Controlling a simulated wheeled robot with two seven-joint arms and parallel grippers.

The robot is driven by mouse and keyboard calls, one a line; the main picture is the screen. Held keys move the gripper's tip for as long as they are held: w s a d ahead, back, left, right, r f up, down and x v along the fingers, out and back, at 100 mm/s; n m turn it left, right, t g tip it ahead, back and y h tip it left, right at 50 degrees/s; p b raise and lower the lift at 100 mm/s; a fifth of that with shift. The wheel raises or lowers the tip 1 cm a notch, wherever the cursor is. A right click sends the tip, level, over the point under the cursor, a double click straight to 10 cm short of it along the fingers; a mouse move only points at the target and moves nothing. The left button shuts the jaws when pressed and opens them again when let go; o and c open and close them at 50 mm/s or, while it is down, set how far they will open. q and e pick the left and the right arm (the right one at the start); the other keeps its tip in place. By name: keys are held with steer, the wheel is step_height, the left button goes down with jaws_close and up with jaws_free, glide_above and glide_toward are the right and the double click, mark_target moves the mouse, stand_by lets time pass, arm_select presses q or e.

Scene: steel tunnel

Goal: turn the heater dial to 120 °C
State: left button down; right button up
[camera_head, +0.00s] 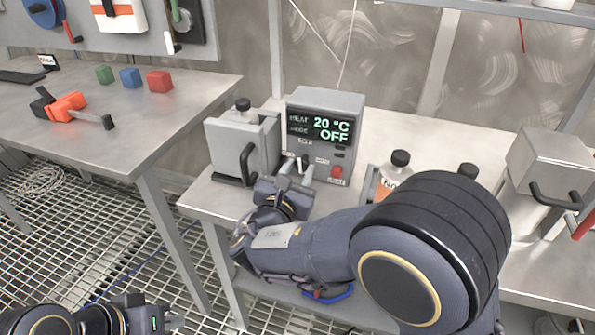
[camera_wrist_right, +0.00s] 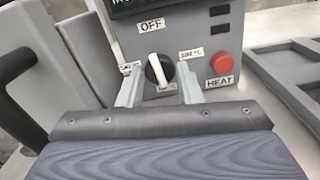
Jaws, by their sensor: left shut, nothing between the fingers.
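The heater (camera_head: 320,138) is a grey box on the middle table. Its display (camera_head: 328,129) reads 20 °C and OFF. In the right wrist view its dial (camera_wrist_right: 160,70) is a black knob with a white pointer line, tilted slightly left of upright, beneath the OFF label (camera_wrist_right: 152,25). Labels sit around the dial; the one at right reads about 200 °C, and those at left and below are partly hidden or unreadable. My right gripper (camera_wrist_right: 159,92) is open, its fingers apart on either side of the dial; contact is not clear. My left gripper (camera_head: 172,322) is shut and empty at bottom left.
A red HEAT button (camera_wrist_right: 221,63) sits right of the dial. A grey block with a black handle (camera_head: 243,150) stands left of the heater. Bottles (camera_head: 393,172) stand to the right. The left table (camera_head: 130,130) holds coloured cubes and an orange clamp-like tool.

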steer(key=c, duration=0.5)
steer(key=shift+f+m+b, duration=0.25)
steer(key=shift+m+b, duration=0.25)
steer(key=shift+b, duration=0.35)
steer(key=shift+r, duration=0.25)
steer(key=o, duration=1)
steer(key=p+v, duration=0.1)
steer(key=v, duration=0.7)
